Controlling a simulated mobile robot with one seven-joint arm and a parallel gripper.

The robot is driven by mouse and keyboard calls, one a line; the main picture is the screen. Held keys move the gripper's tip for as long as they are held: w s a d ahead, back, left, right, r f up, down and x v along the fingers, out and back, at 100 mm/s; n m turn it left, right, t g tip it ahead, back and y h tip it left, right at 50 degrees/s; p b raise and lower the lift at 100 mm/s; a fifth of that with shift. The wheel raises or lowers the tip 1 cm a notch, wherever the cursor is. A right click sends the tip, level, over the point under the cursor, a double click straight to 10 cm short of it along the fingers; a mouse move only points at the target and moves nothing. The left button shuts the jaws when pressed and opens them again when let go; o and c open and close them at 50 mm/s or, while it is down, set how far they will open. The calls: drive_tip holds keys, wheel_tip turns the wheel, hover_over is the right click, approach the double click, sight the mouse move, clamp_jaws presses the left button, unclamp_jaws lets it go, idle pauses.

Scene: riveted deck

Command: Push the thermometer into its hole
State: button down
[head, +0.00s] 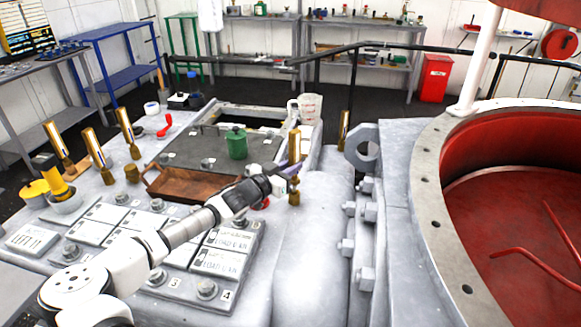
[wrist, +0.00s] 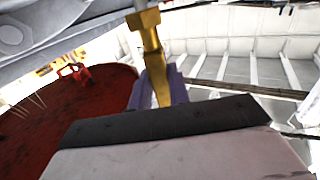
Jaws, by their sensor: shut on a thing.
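The brass thermometer (head: 294,147) stands upright at the right edge of the grey deck. My gripper (head: 284,170) is shut on its middle, with purple finger pads on the brass. In the wrist view the brass thermometer (wrist: 150,32) shows between the purple fingers (wrist: 162,88). The thermometer's lower end, with its wider brass fitting, shows below the fingers in the head view. I cannot make out the hole, nor tell whether the lower end is in it or above it.
Other brass thermometers (head: 95,148) (head: 127,125) (head: 343,128) stand upright nearby. A brown tray (head: 190,200) and a green canister (head: 236,143) lie left of my gripper. A white jug (head: 309,108) stands behind. A large red-lined drum (head: 520,210) is at right.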

drive_tip(key=shift+f+b, duration=1.3)
drive_tip(key=shift+b, duration=0.25)
idle(0.8)
drive_tip(key=c, duration=1.3)
unclamp_jaws()
drive_tip(key=shift+f, duration=0.15)
drive_tip(key=shift+o, duration=0.2)
drive_tip(key=shift+s, duration=0.1)
wheel_tip(320, 180, up, 21)
drive_tip(key=b, duration=0.2)
drive_tip(key=shift+f, duration=0.2)
